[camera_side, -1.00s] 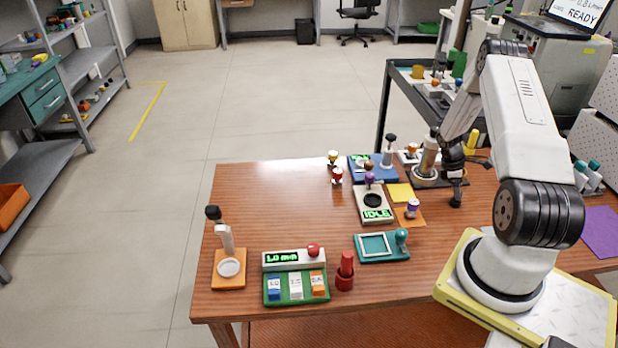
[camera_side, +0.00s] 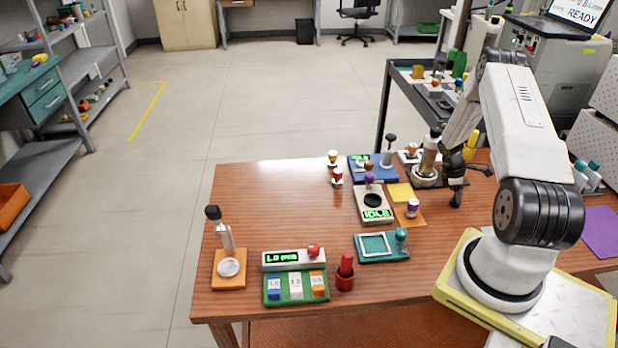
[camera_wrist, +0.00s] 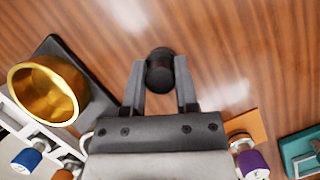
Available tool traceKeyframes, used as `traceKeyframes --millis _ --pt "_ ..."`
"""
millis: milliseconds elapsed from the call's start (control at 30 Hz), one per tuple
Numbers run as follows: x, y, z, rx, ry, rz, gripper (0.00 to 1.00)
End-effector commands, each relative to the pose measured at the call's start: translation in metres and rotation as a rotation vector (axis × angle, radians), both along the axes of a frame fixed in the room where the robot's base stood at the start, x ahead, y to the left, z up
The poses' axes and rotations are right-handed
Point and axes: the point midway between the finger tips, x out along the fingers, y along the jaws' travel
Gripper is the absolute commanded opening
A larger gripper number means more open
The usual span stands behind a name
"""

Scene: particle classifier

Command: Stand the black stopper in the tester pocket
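The black stopper (camera_wrist: 160,72) is a dark, rounded piece between the two fingertips of my gripper (camera_wrist: 160,82) in the wrist view. Both fingers appear to touch its sides. In the side view my gripper (camera_side: 456,186) is low over the right part of the table, and the dark stopper (camera_side: 456,201) shows at its tip. Whether it touches the table is hard to tell. The tester appears to be the cream device (camera_side: 374,217) with a green IDLE display. Its dark round spot (camera_side: 373,200) looks like the pocket and lies left of my gripper.
A brass cup (camera_wrist: 45,88) on a dark base stands close to my gripper. A purple-capped vial (camera_side: 412,208) stands on an orange mat between gripper and tester. A teal stamp tray (camera_side: 383,247) lies in front. The table's left middle is clear.

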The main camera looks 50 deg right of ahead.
Motion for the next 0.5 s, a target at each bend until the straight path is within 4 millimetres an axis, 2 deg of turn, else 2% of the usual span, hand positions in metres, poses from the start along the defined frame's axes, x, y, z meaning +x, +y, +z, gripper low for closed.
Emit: traceKeyframes --millis 33,67,100,500 --pt "0.0000 0.0001 0.0000 0.000 0.000 0.000 0.12" --pt "0.0000 0.0001 0.0000 0.000 0.000 0.000 0.03" --pt "0.0000 0.0001 0.0000 0.000 0.000 0.000 0.00" --pt "0.0001 -0.0002 0.0028 0.000 0.000 0.000 0.00"
